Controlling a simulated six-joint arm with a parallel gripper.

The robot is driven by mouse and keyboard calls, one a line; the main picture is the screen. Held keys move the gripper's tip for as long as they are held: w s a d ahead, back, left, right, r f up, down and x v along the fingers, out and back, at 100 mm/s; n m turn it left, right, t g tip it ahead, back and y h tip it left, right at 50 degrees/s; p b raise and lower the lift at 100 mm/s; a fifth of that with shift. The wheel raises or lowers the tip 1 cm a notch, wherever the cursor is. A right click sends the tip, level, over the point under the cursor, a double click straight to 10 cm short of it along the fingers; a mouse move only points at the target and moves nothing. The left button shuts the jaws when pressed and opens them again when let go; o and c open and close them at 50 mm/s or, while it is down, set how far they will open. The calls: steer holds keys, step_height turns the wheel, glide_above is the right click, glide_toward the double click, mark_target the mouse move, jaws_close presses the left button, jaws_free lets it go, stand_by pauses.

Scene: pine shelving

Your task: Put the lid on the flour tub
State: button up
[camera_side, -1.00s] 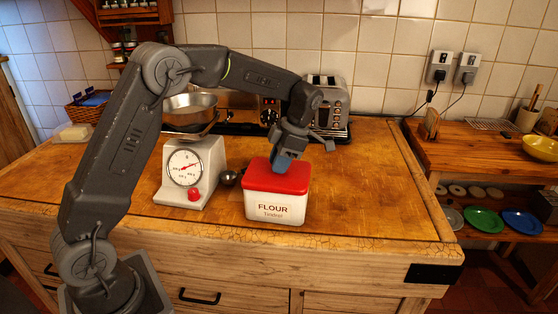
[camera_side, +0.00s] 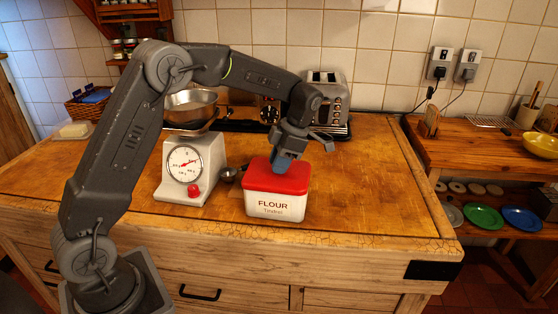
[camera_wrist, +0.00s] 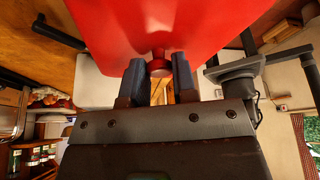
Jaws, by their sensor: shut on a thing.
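The flour tub (camera_side: 275,208) is a white box labelled FLOUR, upright near the front of the wooden worktop. The red lid (camera_side: 262,181) lies over its top in the side view, roughly lined up with the rim. Whether it is fully seated I cannot tell. My gripper (camera_side: 283,164) comes down on the lid from above. In the wrist view the lid (camera_wrist: 150,25) fills the top, and its small red knob (camera_wrist: 159,66) is between the two blue-grey fingers of my gripper (camera_wrist: 158,82). The fingers are shut on the knob. The tub's inside is hidden.
A white kitchen scale (camera_side: 207,158) with a metal bowl (camera_side: 190,105) stands left of the tub. A metal scoop (camera_side: 230,174) lies between them. A toaster (camera_side: 328,92) stands behind my gripper. The worktop (camera_side: 375,185) right of the tub is clear.

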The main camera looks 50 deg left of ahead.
steer(key=o, duration=1.5)
steer(key=shift+c, duration=0.2)
steer(key=shift+r, duration=0.1)
steer(key=shift+r, duration=3.4)
jaws_close()
steer(key=shift+f, duration=0.25)
